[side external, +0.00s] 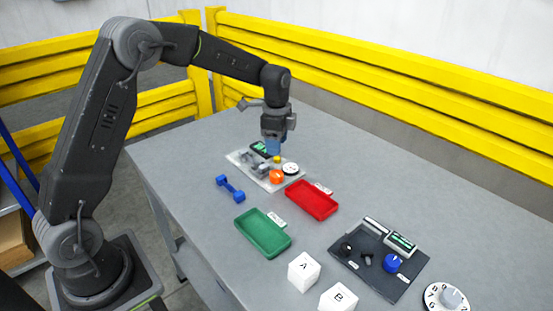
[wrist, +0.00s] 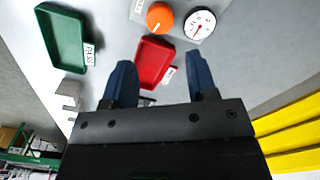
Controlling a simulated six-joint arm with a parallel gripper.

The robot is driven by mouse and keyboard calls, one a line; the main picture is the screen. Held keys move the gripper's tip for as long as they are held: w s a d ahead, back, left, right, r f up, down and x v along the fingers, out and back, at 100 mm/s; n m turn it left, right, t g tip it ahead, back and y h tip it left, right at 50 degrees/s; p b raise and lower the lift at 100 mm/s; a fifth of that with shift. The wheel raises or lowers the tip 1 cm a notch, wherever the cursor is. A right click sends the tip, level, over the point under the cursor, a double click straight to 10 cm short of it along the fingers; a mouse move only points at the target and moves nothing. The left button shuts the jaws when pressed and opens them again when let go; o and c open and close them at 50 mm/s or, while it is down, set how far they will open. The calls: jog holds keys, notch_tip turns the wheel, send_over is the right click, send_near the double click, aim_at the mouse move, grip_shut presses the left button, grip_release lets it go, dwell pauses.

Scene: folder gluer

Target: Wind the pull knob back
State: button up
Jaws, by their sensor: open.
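Two knobs show, and no label says which is the pull knob. An orange round knob (side external: 277,177) sits on the front of a light panel (side external: 238,158); in the wrist view the orange knob (wrist: 160,16) has a white mark and lies beyond my fingertips. A round white gauge (side external: 290,168) with a red needle is beside it. A blue knob (side external: 392,262) stands on a dark panel (side external: 400,285) at the front right. My gripper (side external: 273,147) points down above the light panel's back part. It also shows in the wrist view (wrist: 162,80), its blue fingers apart and nothing between them.
A red tray (side external: 311,201) and a green tray (side external: 262,234) stand in front of the light panel. A blue dumbbell-shaped piece (side external: 230,188) lies left of them. White cubes A (side external: 304,271) and B (side external: 338,298) and a numbered dial (side external: 446,298) are nearer. Yellow rails (side external: 400,75) border the back.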

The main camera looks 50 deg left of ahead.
aim_at(277, 173)
jog(key=shift+r, duration=1.6)
jog(key=shift+d, duration=0.1)
jog(key=w+d+f+g+y, duration=0.1)
jog(key=w+d+g+y, duration=0.15)
jog(key=d+y, duration=0.2)
jog(key=shift+h, duration=0.25)
jog(key=x, duration=1.3)
jog(key=shift+w+f, duration=0.2)
jog(key=shift+f, duration=0.1)
jog(key=shift+c, duration=0.4)
jog(key=c, duration=0.6)
jog(key=shift+o, duration=0.2)
